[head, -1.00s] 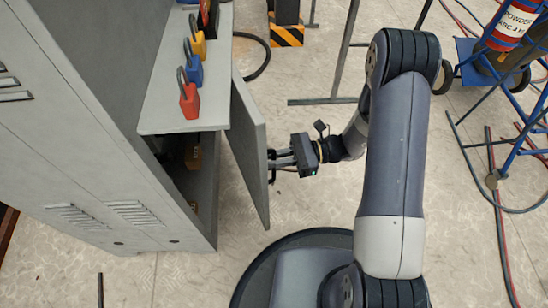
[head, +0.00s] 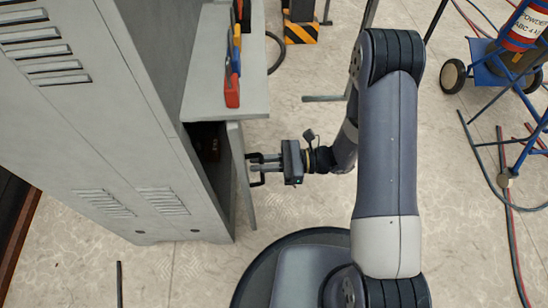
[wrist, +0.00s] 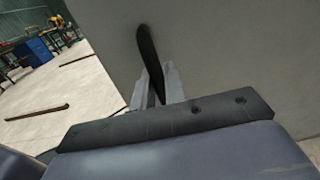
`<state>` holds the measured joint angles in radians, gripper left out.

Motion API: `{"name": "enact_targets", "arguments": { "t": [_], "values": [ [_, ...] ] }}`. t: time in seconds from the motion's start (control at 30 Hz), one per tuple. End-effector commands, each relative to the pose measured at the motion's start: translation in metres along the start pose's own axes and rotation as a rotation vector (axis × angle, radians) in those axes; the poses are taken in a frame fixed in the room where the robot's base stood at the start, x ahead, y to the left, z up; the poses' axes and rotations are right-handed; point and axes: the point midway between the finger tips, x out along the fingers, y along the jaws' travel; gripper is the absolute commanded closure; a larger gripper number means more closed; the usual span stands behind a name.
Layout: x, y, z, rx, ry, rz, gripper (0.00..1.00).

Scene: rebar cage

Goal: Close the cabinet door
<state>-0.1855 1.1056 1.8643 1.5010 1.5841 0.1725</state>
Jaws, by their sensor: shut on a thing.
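The grey cabinet (head: 125,120) stands at the left in the head view. Its door (head: 236,165) is partly open, at a small angle to the front, with a dark gap into the interior (head: 206,150). A black handle (head: 257,183) stands out from the door's outer face. My gripper (head: 258,163) is shut on the handle, to the right of the door. In the wrist view the dark handle (wrist: 148,55) runs down between the two grey fingers (wrist: 157,85), against the grey door face (wrist: 230,55).
A blue cart (head: 490,70) with a red cylinder (head: 524,28) stands at the far right, with hoses on the floor. The floor between is mostly clear.

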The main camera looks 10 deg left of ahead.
Motion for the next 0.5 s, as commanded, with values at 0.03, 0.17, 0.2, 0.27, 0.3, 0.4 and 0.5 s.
{"name": "enact_targets", "arguments": {
  "t": [0.03, 0.17, 0.2, 0.27, 0.3, 0.4, 0.5],
  "values": [
    [0.01, 0.0, 0.001, -0.003, -0.001, -0.001, 1.0],
    [0.034, 0.004, 0.001, -0.004, 0.001, 0.0, 1.0],
    [0.042, 0.005, 0.001, -0.005, 0.001, 0.001, 1.0],
    [0.052, 0.006, 0.001, -0.006, 0.001, 0.0, 1.0],
    [0.058, 0.007, 0.001, -0.006, 0.0, -0.002, 1.0],
    [0.068, 0.008, 0.001, -0.006, 0.0, -0.003, 1.0],
    [0.073, 0.009, 0.001, -0.006, 0.0, -0.006, 1.0]
  ]
}}
